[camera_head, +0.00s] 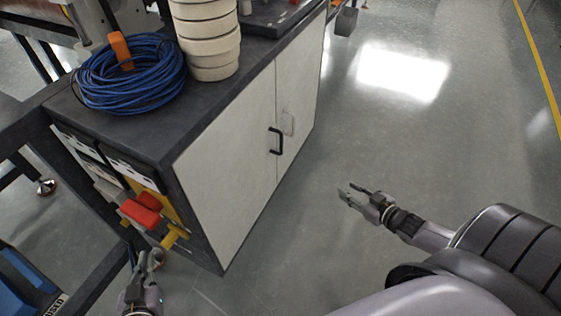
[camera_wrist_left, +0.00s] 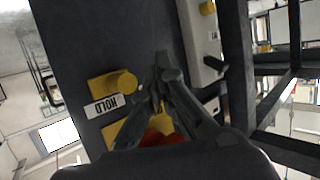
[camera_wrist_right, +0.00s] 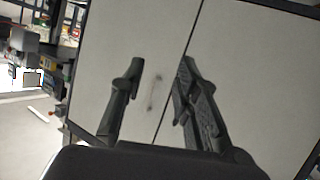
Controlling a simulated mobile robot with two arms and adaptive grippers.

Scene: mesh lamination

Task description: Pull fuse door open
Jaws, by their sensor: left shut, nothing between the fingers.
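I cannot tell which panel is the fuse door. My left gripper (camera_head: 152,258) is shut and empty, low by the cabinet's end with its red and yellow controls. In the left wrist view its fingertips (camera_wrist_left: 163,62) are beside a yellow knob (camera_wrist_left: 122,83) above a HOLD label. A red part there is mostly hidden behind the fingers. My right gripper (camera_head: 352,196) is open and empty over the floor, right of the doors.
A red handle (camera_head: 140,213) and a yellow part (camera_head: 174,236) stick out from the cabinet's end. A blue cable coil (camera_head: 130,75) and a stack of cream rings (camera_head: 208,40) stand on top. A dark frame is at left. The floor (camera_head: 400,130) at right is clear.

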